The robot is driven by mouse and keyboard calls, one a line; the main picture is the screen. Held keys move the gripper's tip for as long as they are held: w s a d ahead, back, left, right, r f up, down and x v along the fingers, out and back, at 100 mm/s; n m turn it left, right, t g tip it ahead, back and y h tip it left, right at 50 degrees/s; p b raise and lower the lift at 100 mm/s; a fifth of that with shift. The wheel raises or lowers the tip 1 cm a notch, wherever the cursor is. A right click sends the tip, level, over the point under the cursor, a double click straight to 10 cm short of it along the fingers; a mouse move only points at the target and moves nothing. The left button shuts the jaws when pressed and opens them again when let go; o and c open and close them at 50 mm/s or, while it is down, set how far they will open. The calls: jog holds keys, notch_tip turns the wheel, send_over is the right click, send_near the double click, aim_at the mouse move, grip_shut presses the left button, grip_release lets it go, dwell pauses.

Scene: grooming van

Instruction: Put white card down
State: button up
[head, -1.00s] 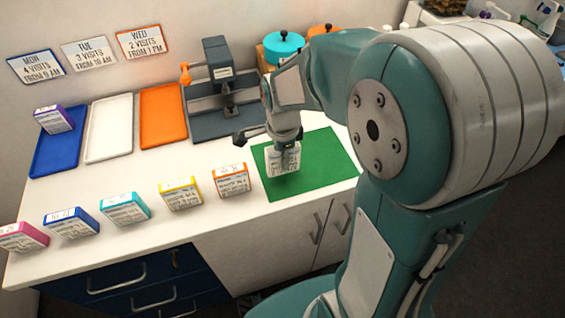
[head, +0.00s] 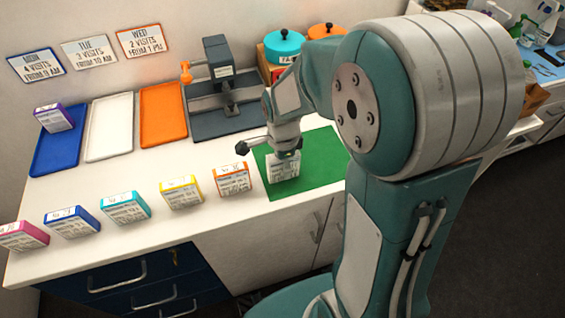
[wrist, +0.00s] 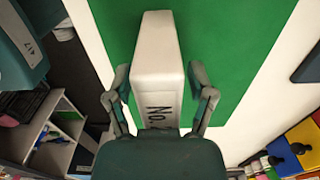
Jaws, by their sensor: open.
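The white card (head: 284,168) stands upright on the green mat (head: 316,156). It is a thick, block-like card with print on its face, and my arm's end is just above it in the head view. In the wrist view the white card (wrist: 158,60) lies between the two fingers of my gripper (wrist: 160,92), with part of a "No." label showing. My gripper is open, with a gap between each finger and the card. The card's lower part is hidden by my gripper body in the wrist view.
Orange (head: 233,180), yellow (head: 182,192), teal (head: 125,208), blue (head: 72,221) and pink (head: 22,235) cards stand in a row left of the mat. Blue (head: 56,150), white (head: 110,128) and orange (head: 163,115) trays lie behind. A purple card (head: 54,117) sits on the blue tray.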

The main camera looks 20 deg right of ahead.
jog(key=shift+r, duration=0.15)
notch_tip(320, 180, up, 11)
jog(key=shift+r, duration=0.15)
jog(key=shift+s+r, duration=0.1)
jog(key=shift+r, duration=0.3)
jog(key=s+r+n+t, duration=0.2)
jog(key=s+n, duration=0.5)
jog(key=n, duration=0.2)
jog(key=s+r+n+t, duration=0.3)
jog(key=s+n, duration=0.4)
jog(key=n, duration=0.2)
jog(key=shift+t, duration=0.3)
